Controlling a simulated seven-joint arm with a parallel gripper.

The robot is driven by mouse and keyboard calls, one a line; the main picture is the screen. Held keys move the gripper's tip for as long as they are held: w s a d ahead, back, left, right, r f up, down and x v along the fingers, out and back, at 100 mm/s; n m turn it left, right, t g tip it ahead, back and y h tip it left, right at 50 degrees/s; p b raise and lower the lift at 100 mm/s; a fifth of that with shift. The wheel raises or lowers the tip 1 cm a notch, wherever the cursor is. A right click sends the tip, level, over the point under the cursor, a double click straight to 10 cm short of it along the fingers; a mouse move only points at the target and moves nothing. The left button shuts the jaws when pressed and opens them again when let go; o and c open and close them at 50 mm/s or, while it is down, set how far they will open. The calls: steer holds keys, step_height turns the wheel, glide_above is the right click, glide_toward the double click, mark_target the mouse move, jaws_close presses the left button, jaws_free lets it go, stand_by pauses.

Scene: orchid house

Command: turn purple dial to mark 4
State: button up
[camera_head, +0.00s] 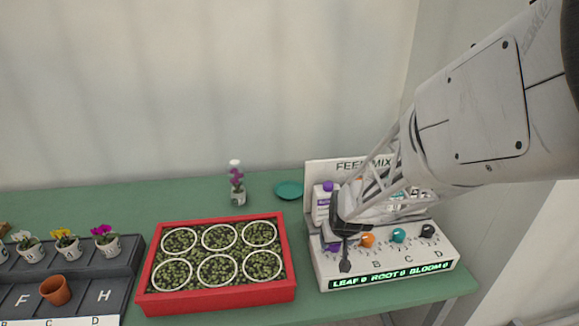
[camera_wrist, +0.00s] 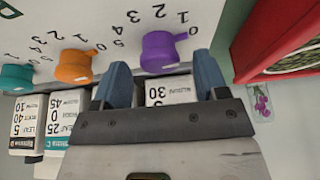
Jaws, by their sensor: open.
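The purple dial (camera_wrist: 160,54) is on the white dosing panel (camera_wrist: 225,15), with its pointer tab toward the upper right in the wrist view. The green display (camera_head: 390,275) seems to read LEAF 0, ROOT 0, BLOOM 0.
An orange dial (camera_head: 368,240), a teal dial (camera_head: 399,235) and a black dial (camera_head: 428,230) stand to the right of the purple one. Bottles (camera_head: 322,205) stand behind the dials. A red tray (camera_head: 215,297) of seedlings is to the left.

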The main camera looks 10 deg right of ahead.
steer(key=shift+w+f, duration=0.15)
steer(key=shift+f, duration=0.2)
steer(key=c, duration=0.9)
